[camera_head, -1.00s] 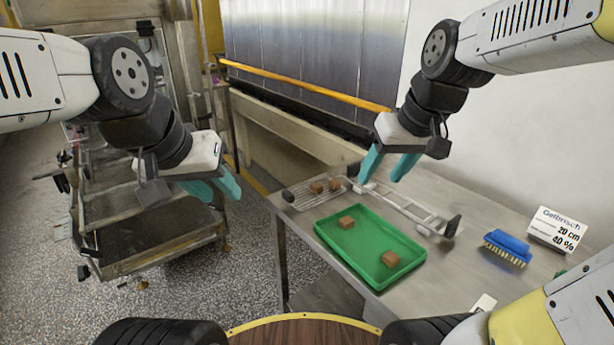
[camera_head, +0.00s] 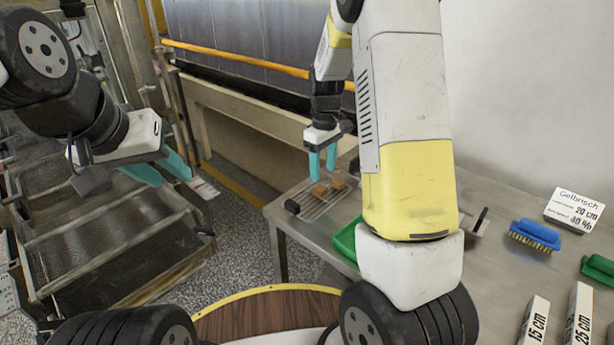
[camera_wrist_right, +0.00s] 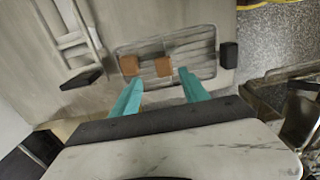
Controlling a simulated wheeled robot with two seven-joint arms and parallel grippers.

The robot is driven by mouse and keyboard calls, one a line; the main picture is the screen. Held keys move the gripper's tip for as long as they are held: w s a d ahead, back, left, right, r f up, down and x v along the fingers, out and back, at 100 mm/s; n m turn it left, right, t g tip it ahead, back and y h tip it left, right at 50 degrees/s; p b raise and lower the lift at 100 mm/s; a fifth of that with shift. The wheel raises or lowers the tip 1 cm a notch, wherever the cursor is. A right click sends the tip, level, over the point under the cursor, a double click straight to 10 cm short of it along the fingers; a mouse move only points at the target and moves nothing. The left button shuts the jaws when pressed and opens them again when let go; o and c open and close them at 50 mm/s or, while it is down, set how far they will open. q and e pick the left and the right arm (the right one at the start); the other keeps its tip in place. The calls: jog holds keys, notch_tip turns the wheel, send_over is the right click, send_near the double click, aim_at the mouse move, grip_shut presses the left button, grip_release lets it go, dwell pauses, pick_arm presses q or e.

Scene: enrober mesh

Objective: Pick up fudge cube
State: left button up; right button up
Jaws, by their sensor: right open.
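Two brown fudge cubes, one on the left (camera_head: 318,189) and one on the right (camera_head: 338,184), sit on a wire mesh rack (camera_head: 298,207) at the table's far-left corner. In the right wrist view they show as a left cube (camera_wrist_right: 129,65) and a right cube (camera_wrist_right: 163,66). My right gripper (camera_head: 322,163) is open and empty, pointing down just above the cubes; in its wrist view the fingertips (camera_wrist_right: 161,83) lie apart, near the cubes. My left gripper (camera_head: 173,181) is open and empty, left of the table.
A green tray (camera_head: 346,238) on the metal table is mostly hidden behind my right arm. A blue brush (camera_head: 534,236), a sign (camera_head: 574,210), and labelled blocks (camera_head: 578,315) stand to the right. A stepped metal frame (camera_head: 100,225) is on the left. A machine with a yellow rail (camera_head: 250,64) stands behind.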

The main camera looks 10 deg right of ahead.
aim_at(320, 188)
jog(key=f, duration=0.6)
jog(key=shift+s+a, duration=0.15)
jog(key=shift+a, duration=0.2)
jog(key=c, duration=1.1)
jog(key=shift+r, duration=0.1)
